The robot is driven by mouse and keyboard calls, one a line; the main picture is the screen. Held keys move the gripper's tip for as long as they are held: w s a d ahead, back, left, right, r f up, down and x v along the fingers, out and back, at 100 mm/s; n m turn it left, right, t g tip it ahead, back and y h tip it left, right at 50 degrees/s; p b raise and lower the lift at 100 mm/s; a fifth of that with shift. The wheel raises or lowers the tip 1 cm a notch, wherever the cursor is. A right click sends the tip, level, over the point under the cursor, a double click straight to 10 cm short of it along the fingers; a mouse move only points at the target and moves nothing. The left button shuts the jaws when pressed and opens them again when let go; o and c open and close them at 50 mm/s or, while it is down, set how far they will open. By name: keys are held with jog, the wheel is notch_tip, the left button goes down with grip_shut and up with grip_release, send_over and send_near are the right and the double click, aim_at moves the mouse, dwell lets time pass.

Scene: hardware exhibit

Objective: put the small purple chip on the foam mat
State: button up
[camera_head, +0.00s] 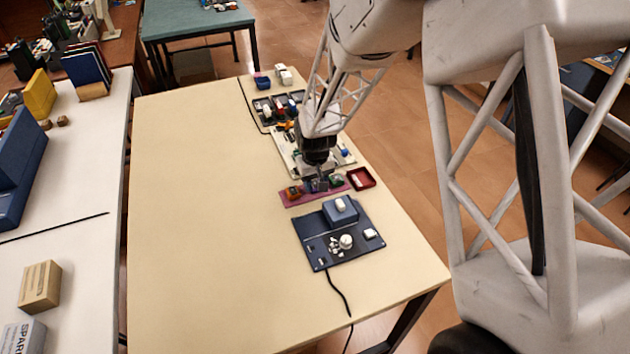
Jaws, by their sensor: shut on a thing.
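The foam mat looks to be the thin pinkish-purple strip (286,200) lying across the right part of the cream table. My gripper (318,186) points down over the middle of this strip, low and close to its surface. It is shut on a small dark purplish thing, which I take to be the small purple chip; the fingers hide most of it. I cannot tell whether the chip touches the mat.
A dark red tray (361,179) stands right of the mat. A dark blue board (349,254) with white parts lies in front. A white board (283,150) and a black compartment tray (262,112) lie behind. The table's left half (200,200) is clear.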

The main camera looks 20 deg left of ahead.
jog(key=o, duration=1.3)
jog(key=shift+r, duration=3.7)
jog(key=shift+d+r, duration=0.1)
